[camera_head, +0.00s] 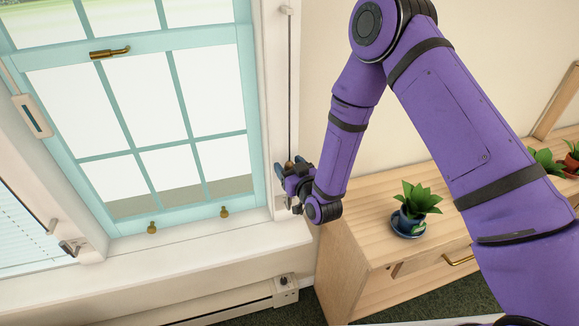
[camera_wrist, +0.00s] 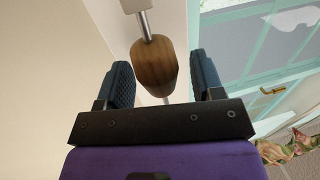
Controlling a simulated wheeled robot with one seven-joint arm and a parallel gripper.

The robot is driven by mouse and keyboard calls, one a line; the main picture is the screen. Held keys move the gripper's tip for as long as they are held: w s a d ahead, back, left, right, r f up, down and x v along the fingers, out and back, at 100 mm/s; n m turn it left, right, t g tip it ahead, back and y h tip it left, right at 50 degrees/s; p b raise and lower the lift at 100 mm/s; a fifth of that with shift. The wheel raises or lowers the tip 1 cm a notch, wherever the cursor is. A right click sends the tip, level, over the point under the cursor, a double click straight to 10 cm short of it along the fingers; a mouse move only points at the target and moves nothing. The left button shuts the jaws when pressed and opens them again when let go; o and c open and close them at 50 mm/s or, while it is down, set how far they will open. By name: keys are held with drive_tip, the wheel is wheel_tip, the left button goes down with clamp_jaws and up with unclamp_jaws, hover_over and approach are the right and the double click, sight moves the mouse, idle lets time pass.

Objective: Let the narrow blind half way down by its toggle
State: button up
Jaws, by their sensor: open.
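A brown wooden toggle (camera_wrist: 154,66) hangs on a thin metal rod or cord in the wrist view. It lies between the two fingers of my gripper (camera_wrist: 163,75), with a visible gap on each side. In the head view my gripper (camera_head: 291,172) is at the right jamb of the teal window, at the lower end of a thin dark cord (camera_head: 290,85). The toggle there is mostly hidden by my gripper. A slatted blind (camera_head: 22,238) covers a window at the far left. No blind fabric shows over the teal window's visible panes.
The teal window (camera_head: 150,110) has brass catches above a white sill (camera_head: 190,245). A wooden cabinet (camera_head: 355,225) with a potted plant (camera_head: 415,207) stands right of my gripper. A white fitting (camera_head: 33,116) hangs left of the window. A baseboard heater (camera_head: 215,305) runs below the sill.

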clamp_jaws()
wheel_tip(320, 180, up, 18)
drive_tip(key=shift+f, duration=0.25)
idle(0.4)
unclamp_jaws()
